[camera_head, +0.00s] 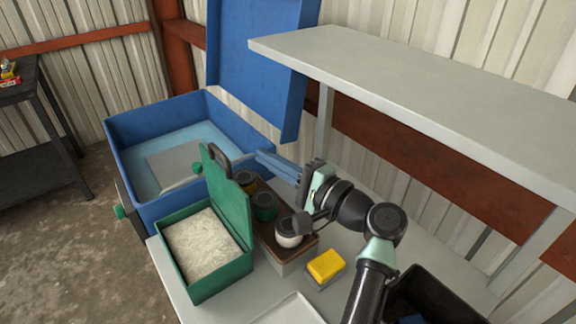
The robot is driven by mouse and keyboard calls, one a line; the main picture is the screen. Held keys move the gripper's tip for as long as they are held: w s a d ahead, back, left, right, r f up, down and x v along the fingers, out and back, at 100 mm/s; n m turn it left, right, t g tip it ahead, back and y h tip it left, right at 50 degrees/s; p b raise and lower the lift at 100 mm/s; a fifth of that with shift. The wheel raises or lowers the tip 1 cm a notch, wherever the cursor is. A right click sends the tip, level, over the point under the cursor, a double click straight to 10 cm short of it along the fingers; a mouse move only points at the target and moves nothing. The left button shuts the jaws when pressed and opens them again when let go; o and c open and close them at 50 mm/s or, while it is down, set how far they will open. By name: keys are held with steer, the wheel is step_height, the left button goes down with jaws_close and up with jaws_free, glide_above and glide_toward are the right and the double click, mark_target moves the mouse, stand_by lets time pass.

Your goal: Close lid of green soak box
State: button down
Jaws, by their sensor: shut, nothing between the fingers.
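The green soak box (195,281) stands on the grey worktop, with pale, whitish contents showing inside. Its green lid (229,195) stands upright on the box's right side, open, with a dark handle loop at its top. My gripper (262,160) is to the right of and behind the lid, with its blue fingers shut and pointing left. The fingertips are near the lid's top edge; I cannot tell whether they touch it. Nothing shows between the fingers.
A wooden-topped rack (300,247) with several jars stands just right of the lid, under my gripper. A yellow block (326,265) lies nearer. A large blue bin (163,210) with raised lid is behind left. A grey shelf (430,95) overhangs at right. A black crate (450,300) is front right.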

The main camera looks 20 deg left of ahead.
mark_target(224, 188)
steer(key=shift+s+a+r+p, duration=0.15)
steer(key=shift+s+a+p, duration=0.2)
steer(key=shift+a, duration=0.45)
steer(key=shift+s+a+r+p, duration=0.25)
steer(key=shift+s+a, duration=0.2)
steer(key=shift+a, duration=0.35)
steer(key=shift+s+a+r+p, duration=0.1)
steer(key=shift+s+a+p, duration=0.25)
steer(key=shift+a, duration=0.45)
steer(key=shift+s+a, duration=0.1)
